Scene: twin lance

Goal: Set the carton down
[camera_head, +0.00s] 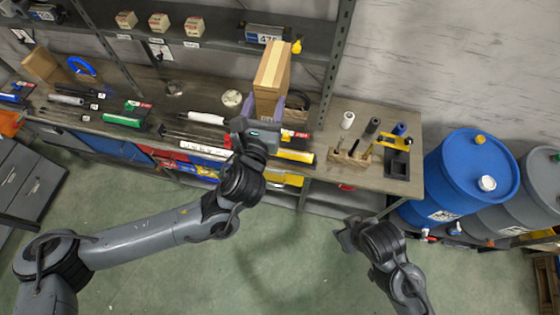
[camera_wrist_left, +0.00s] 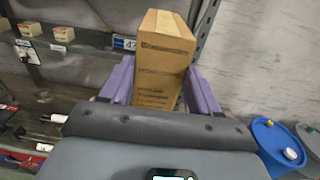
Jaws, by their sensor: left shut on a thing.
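The carton (camera_head: 271,72) is a tall brown cardboard box with a pale tape strip on top. My left gripper (camera_head: 266,112) is shut on it, near its lower part in the head view. In the left wrist view the carton (camera_wrist_left: 162,62) stands upright between the two purple fingers (camera_wrist_left: 160,88), one on each side. Its bottom is hidden by my gripper, so I cannot tell whether it touches the workbench (camera_head: 330,115). My right gripper (camera_head: 350,236) is in front of the bench, low at the right; its fingers cannot be made out.
Tools and several packaged items lie on the bench left of the carton. A wooden block holder (camera_head: 349,158) and a yellow-and-black tool (camera_head: 396,150) are to its right. A shelf upright (camera_head: 335,60) rises close beside the carton. A blue barrel (camera_head: 470,175) stands past the bench's right end.

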